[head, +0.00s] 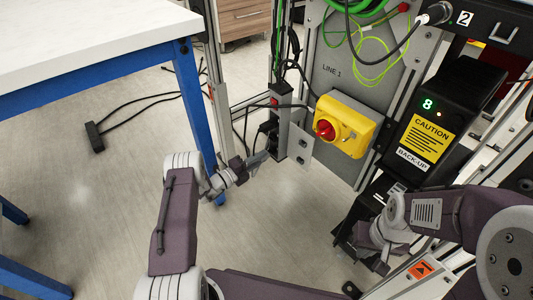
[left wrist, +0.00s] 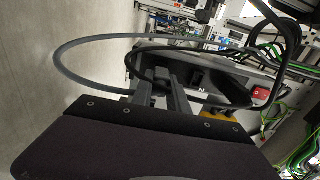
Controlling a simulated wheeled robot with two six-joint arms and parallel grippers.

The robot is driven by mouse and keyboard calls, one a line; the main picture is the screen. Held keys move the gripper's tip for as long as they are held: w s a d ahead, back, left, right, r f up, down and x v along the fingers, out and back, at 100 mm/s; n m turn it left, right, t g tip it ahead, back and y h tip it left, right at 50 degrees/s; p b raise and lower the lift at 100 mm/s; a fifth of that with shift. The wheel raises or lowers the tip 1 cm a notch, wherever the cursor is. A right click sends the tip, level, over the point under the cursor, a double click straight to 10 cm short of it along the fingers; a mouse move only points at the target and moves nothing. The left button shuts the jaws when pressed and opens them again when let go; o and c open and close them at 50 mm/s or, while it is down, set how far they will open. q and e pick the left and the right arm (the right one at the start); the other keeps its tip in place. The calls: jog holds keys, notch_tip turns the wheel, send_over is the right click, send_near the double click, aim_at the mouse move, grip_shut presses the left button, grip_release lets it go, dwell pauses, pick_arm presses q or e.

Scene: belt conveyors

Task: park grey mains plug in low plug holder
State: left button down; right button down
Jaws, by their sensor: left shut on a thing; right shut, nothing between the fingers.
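My left gripper (head: 259,158) reaches right toward the lower end of the upright power strip (head: 276,105). Its fingers also show in the left wrist view (left wrist: 160,92), shut on a small dark-looking grey plug (left wrist: 161,74). A grey cable (left wrist: 66,78) loops out to the left in that view. The power strip, with its red switch (left wrist: 262,92), lies just beyond the fingers; I cannot tell whether the plug touches it. A pale plate with dark holes (head: 299,147) stands right of the strip; I cannot tell whether it is the low plug holder. My right gripper (head: 376,262) is shut and empty at lower right.
A yellow box with a red rotary switch (head: 340,127) stands right of the plate. A blue-legged table (head: 85,62) is at left. Black cables hang around the strip, and a black block on a cable (head: 94,136) lies on the floor. The floor in the middle is clear.

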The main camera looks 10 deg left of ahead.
pick_arm(q)
jog(key=shift+p+v, duration=0.6)
jog(key=shift+v, duration=1.2)
pick_arm(e)
jog(key=shift+r, duration=0.75)
